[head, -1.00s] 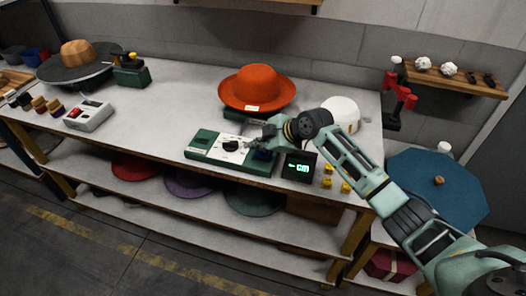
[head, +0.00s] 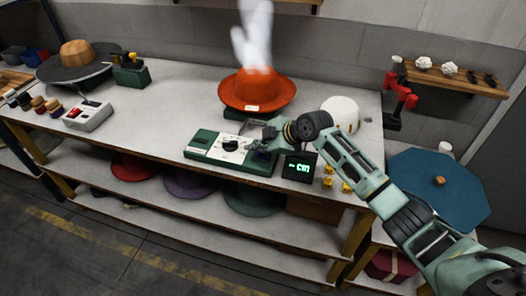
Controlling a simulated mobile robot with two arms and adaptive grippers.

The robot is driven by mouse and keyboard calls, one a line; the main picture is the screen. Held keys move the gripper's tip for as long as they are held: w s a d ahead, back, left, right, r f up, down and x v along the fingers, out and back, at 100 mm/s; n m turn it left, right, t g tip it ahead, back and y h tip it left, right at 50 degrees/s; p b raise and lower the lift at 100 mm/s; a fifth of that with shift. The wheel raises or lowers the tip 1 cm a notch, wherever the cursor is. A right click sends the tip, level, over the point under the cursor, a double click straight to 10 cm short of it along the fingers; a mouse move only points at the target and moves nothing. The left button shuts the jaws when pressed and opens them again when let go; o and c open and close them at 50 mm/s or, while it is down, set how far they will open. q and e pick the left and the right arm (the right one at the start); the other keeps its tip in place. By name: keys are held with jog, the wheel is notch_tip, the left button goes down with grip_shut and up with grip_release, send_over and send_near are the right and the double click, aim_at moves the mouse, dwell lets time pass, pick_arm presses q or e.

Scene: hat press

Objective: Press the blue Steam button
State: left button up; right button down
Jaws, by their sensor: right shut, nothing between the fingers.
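The green and white control panel (head: 205,146) lies near the front edge of the bench, with a black dial (head: 230,145) in its middle. The blue Steam button, at the panel's right end, is mostly covered by my right gripper (head: 259,148). This gripper is shut and empty, its tips down at the button; I cannot make out the contact itself. The orange hat (head: 257,92) sits behind the panel, and white steam (head: 254,38) rises over it. My left gripper is not in view.
A small black display (head: 299,167) with green characters stands right of the panel, with yellow pieces (head: 328,182) beside it. A white domed object (head: 341,111) is behind my right arm. A box with a red button (head: 88,116) is at left.

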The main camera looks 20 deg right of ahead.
aim_at(258, 155)
jog(key=shift+r+p, duration=0.7)
jog(key=shift+r, duration=0.2)
notch_tip(258, 155, up, 5)
jog(key=p, duration=0.4)
dwell(0.4)
dwell(0.4)
